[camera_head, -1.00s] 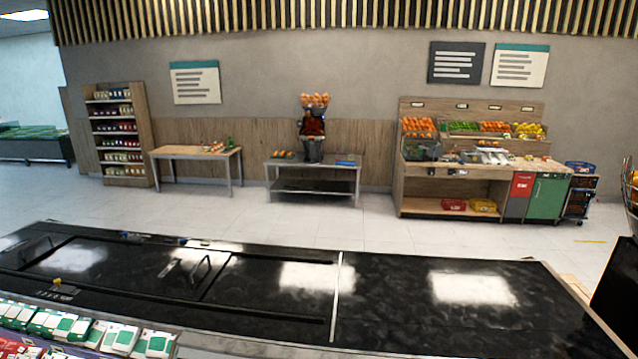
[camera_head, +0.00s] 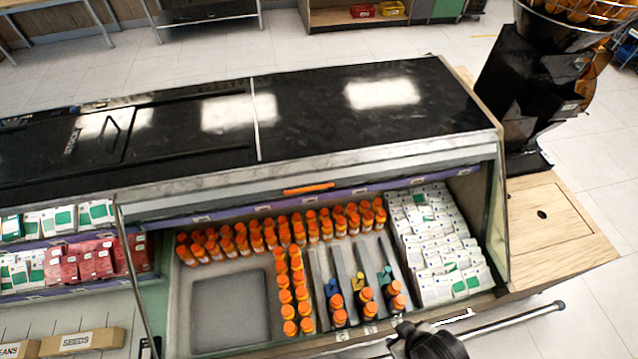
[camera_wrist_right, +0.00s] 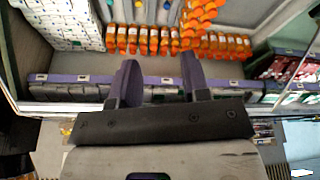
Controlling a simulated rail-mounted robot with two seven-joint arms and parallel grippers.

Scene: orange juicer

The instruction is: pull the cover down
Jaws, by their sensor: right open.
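The open display case (camera_head: 365,172) has an orange handle bar (camera_head: 309,188) under its top front edge, at the middle of the opening. I take this as the cover's handle; the cover itself appears rolled up or hidden. My right gripper (camera_head: 428,335) is low at the case's front right edge in the head view, well apart from the handle. In the right wrist view its two dark fingers (camera_wrist_right: 158,75) are spread with nothing between them. The handle cannot be made out in that view. My left gripper is out of view.
Orange-capped bottles (camera_head: 300,230) and white packs (camera_head: 435,240) fill the case, with an empty grey bin (camera_head: 230,305) at left. A metal rail (camera_head: 510,322) runs along the front. A black juicer (camera_head: 535,85) stands on a wooden counter (camera_head: 560,225) at right.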

